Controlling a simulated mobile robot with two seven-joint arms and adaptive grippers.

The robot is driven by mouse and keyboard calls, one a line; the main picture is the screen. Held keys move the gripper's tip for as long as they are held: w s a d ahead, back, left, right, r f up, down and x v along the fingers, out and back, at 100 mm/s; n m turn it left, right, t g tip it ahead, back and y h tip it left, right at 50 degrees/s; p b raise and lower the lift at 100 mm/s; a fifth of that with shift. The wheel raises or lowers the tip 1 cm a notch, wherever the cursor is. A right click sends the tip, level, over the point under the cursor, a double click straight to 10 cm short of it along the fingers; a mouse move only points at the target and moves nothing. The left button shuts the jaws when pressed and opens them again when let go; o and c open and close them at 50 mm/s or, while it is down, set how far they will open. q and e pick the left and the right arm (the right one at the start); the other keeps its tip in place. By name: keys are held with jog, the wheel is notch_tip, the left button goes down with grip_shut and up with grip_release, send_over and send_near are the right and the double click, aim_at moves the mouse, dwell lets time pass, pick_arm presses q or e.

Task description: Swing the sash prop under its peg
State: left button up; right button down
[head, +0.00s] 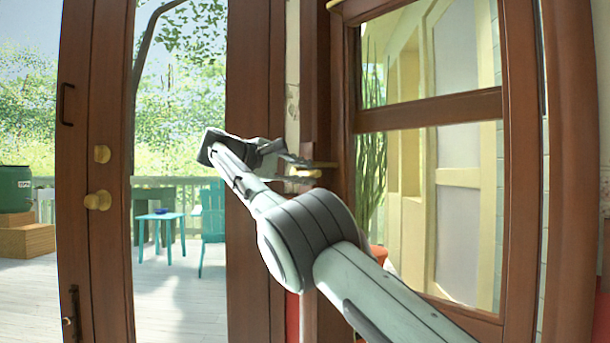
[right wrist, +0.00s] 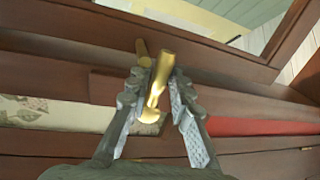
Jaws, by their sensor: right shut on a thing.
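The sash prop (right wrist: 165,66) is a brass-coloured piece with a rounded bar and a narrower stem, seen in the right wrist view. My right gripper (right wrist: 158,84) has its two padded fingers on either side of it and is shut on it. A short brass stub, which looks like the peg (right wrist: 142,49), stands just left of the prop's upper end; I cannot tell whether they touch. In the head view, my right gripper (head: 286,160) is at the window frame's left side, with a bit of brass (head: 304,173) by its fingers. My left gripper is out of view.
The brown wooden window sash (head: 430,108) stands right of my right gripper, with plants behind its glass. A wooden door (head: 98,240) with brass knobs is at left. Beyond it, a deck holds a blue table (head: 160,217) and chair (head: 212,215).

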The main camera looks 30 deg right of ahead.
jog(key=shift+r, duration=0.6)
jog(key=c, duration=1.5)
grip_release()
jog(key=shift+o, duration=0.7)
jog(key=shift+a+f, duration=0.1)
jog(key=shift+f, duration=0.1)
jog(key=v, duration=0.7)
jog(key=shift+a, duration=0.25)
jog(key=shift+s, duration=0.1)
